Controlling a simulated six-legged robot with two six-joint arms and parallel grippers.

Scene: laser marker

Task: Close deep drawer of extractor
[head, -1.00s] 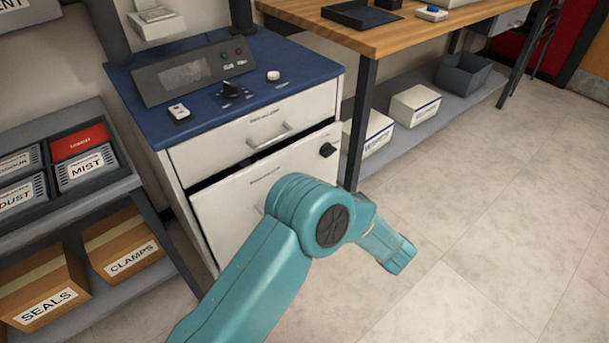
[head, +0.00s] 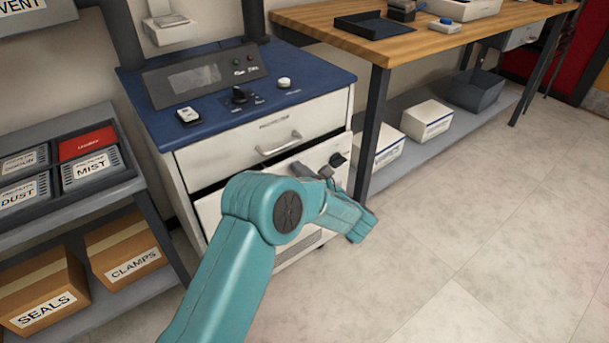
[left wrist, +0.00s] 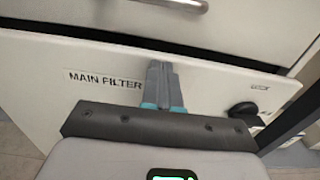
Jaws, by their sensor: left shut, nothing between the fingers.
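The extractor (head: 165,120) is a white cabinet with a blue top. Its deep lower drawer (head: 209,210) stands a little out, with a dark gap above its front. In the left wrist view the drawer front (left wrist: 215,88) bears the words MAIN FILTER and a black knob (left wrist: 243,109). My left gripper (head: 328,172) is shut and empty in front of the upper part of this drawer front, left of the knob. Its fingertips (left wrist: 160,66) point at the front near the top edge; I cannot tell whether they touch. My left arm hides part of the drawer. My right gripper is not in view.
The shallow upper drawer (head: 265,135) with a bar handle looks shut. A wooden workbench (head: 420,45) with a dark leg stands close on the right. A shelf with boxes (head: 124,249) stands on the left. The floor (head: 480,220) at right is clear.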

